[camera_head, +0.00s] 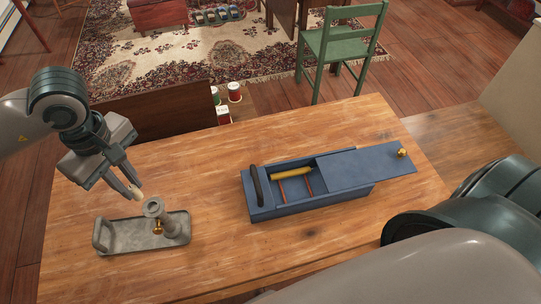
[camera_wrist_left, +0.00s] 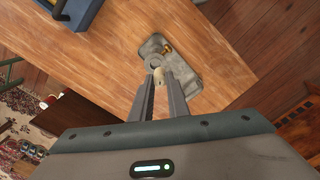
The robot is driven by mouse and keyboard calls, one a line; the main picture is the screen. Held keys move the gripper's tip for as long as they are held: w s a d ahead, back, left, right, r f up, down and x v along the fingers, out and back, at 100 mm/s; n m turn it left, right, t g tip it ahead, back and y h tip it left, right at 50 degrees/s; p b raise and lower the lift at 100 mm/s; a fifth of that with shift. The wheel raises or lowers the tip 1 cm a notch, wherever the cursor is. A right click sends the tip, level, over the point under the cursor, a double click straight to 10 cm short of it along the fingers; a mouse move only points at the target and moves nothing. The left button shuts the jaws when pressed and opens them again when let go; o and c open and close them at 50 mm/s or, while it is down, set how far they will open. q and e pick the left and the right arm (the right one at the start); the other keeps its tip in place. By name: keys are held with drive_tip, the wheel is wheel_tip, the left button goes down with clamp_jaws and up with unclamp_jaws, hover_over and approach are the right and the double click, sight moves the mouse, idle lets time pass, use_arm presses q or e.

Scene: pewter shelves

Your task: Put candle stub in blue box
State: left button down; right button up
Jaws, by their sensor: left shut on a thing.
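A small cream candle stub (camera_head: 136,191) is between the fingertips of my left gripper (camera_head: 134,193), which is shut on it just above and left of a grey candle holder (camera_head: 154,207). In the left wrist view the stub (camera_wrist_left: 158,84) shows between the fingers. The holder stands on a grey tray (camera_head: 117,247) with a handle and a small brass part. The blue box (camera_head: 318,205) stands to the right on the table; its lid (camera_head: 357,167) is slid partly to the right, leaving the left part open. Inside are a yellow stick (camera_head: 292,174) and thin red sticks. My right gripper is out of view.
The wooden table (camera_head: 215,255) is clear between tray and box. A black handle (camera_head: 256,185) rises at the box's left end, and a brass knob (camera_head: 402,152) sits on the lid. Cans (camera_head: 234,92) stand beyond the far edge, with a green chair (camera_head: 340,45) farther back.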

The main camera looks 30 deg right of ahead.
use_arm(q)
drive_tip(key=s+a+m, duration=0.2)
drive_tip(key=a+m, duration=0.5)
drive_tip(key=a, duration=0.3)
drive_tip(key=shift+f, duration=0.45)
